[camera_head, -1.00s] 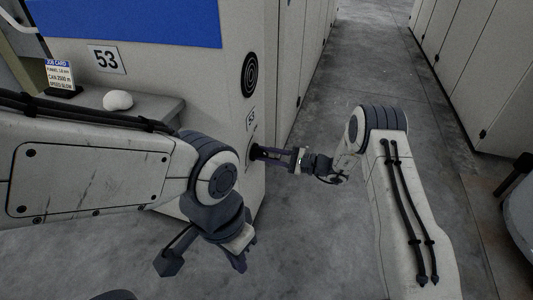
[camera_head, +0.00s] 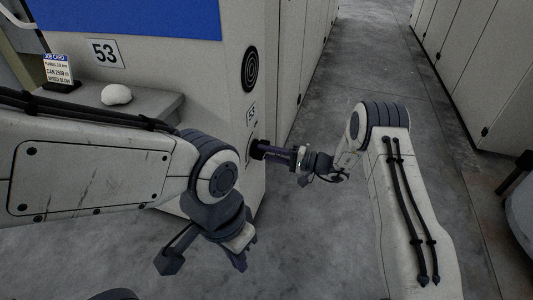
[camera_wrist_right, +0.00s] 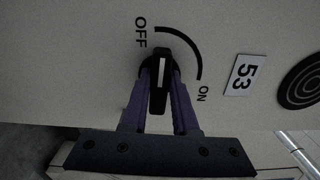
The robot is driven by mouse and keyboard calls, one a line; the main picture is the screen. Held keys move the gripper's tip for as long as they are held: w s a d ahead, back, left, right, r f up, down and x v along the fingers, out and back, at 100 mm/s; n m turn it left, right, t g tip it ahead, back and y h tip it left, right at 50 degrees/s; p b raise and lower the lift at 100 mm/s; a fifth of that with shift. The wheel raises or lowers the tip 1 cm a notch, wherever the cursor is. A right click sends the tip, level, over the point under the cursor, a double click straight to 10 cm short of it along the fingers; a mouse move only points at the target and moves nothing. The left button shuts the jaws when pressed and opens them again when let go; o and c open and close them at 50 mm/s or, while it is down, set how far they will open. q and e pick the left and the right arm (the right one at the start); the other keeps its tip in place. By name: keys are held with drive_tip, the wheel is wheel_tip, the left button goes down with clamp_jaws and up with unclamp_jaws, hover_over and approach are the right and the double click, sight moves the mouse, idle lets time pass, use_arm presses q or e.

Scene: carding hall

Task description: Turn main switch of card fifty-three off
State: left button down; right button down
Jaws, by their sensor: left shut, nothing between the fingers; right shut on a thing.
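The main switch is a black knob with a white pointer line (camera_wrist_right: 162,72) on the pale front of card fifty-three. My right gripper (camera_head: 262,149) is shut on this knob; its two purple fingers flank it in the right wrist view (camera_wrist_right: 160,95). The pointer line stands upright in that view, toward the OFF end of the printed arc (camera_wrist_right: 188,42). The OFF label (camera_wrist_right: 140,32) is at upper left and the ON label (camera_wrist_right: 202,92) at lower right. My left gripper (camera_head: 239,262) is shut and empty, low in the head view, apart from the machine.
A small 53 plate (camera_head: 251,112) and a black ringed disc (camera_head: 250,69) are above the switch. A grey ledge (camera_head: 150,112) holds a white lump (camera_head: 116,94) and a job card (camera_head: 58,70). The aisle floor (camera_head: 345,75) to the right is clear.

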drive_tip(key=shift+n, duration=0.4)
drive_tip(key=c, duration=0.7)
unclamp_jaws()
drive_tip(key=p+v, duration=0.4)
drive_tip(key=v, duration=0.6)
drive_tip(key=shift+d, duration=0.3)
